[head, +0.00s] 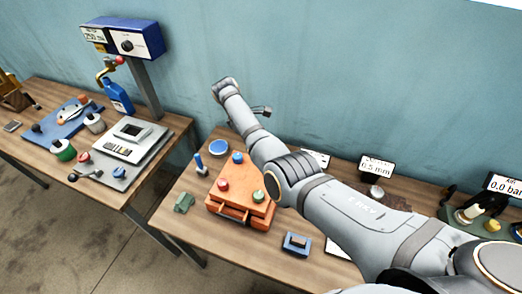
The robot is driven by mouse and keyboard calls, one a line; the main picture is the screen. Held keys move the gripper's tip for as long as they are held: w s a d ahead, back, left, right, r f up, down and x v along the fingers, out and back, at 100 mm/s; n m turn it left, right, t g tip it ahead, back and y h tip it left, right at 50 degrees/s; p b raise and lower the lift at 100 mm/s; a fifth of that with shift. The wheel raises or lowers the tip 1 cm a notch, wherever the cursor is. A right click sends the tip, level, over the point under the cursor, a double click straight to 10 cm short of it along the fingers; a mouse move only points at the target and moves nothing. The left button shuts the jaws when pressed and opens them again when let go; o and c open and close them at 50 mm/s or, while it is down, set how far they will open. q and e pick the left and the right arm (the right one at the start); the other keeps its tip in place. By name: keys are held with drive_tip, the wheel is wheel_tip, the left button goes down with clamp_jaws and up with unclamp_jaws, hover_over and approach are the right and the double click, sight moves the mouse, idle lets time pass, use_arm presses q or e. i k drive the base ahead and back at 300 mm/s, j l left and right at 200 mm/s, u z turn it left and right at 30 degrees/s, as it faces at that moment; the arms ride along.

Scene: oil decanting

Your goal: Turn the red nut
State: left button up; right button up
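A red nut (223,184) sits on the top of an orange block (238,208), towards its left. A green knob (258,196) and a blue knob (237,158) sit on the same block. My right arm comes in from the lower right and reaches up past the block's right side. Part of my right gripper (262,111) shows beyond the forearm, in front of the wall, well above and apart from the red nut. Its fingers are mostly hidden, so its opening is unclear. My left gripper is out of view.
A blue dish (219,147), a blue-handled tool (199,165), a green part (184,202) and a blue part (297,243) lie around the block. A second table at left holds a blue bottle (117,96) and a grey device (122,149). A gap separates the tables.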

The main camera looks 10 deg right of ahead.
sight(223, 184)
drive_tip(key=k, duration=1.5)
